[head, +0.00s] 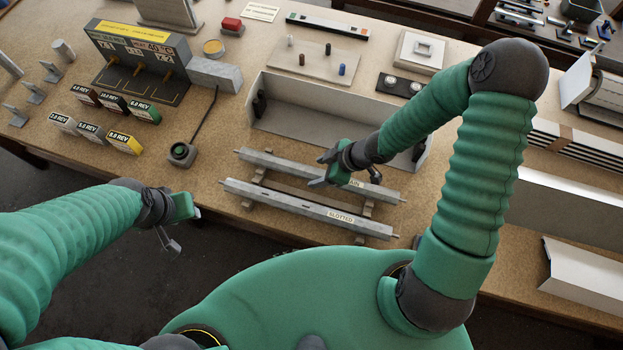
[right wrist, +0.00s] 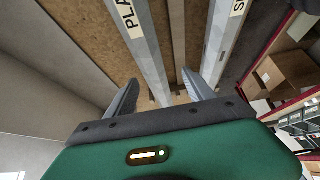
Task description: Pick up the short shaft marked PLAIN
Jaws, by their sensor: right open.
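The PLAIN shaft (head: 272,161) is a grey square bar lying on supports; its label (head: 356,184) is partly covered in the head view. The SLOTTED shaft (head: 285,203) lies parallel in front of it. My right gripper (head: 319,170) is open and empty over the PLAIN shaft. In the right wrist view the PLAIN shaft (right wrist: 150,58) runs between the spread fingers (right wrist: 163,92), and the SLOTTED shaft (right wrist: 214,50) passes to the right. Whether a finger touches the bar I cannot tell. My left gripper (head: 184,229) hangs off the table's front edge, fingers apart and empty.
A long grey tray (head: 310,98) stands behind the shafts. A gauge box (head: 135,55) and several REV blocks (head: 125,143) stand at the left. White profiles (head: 575,205) lie at the right. A black-stemmed device (head: 183,152) stands left of the shafts.

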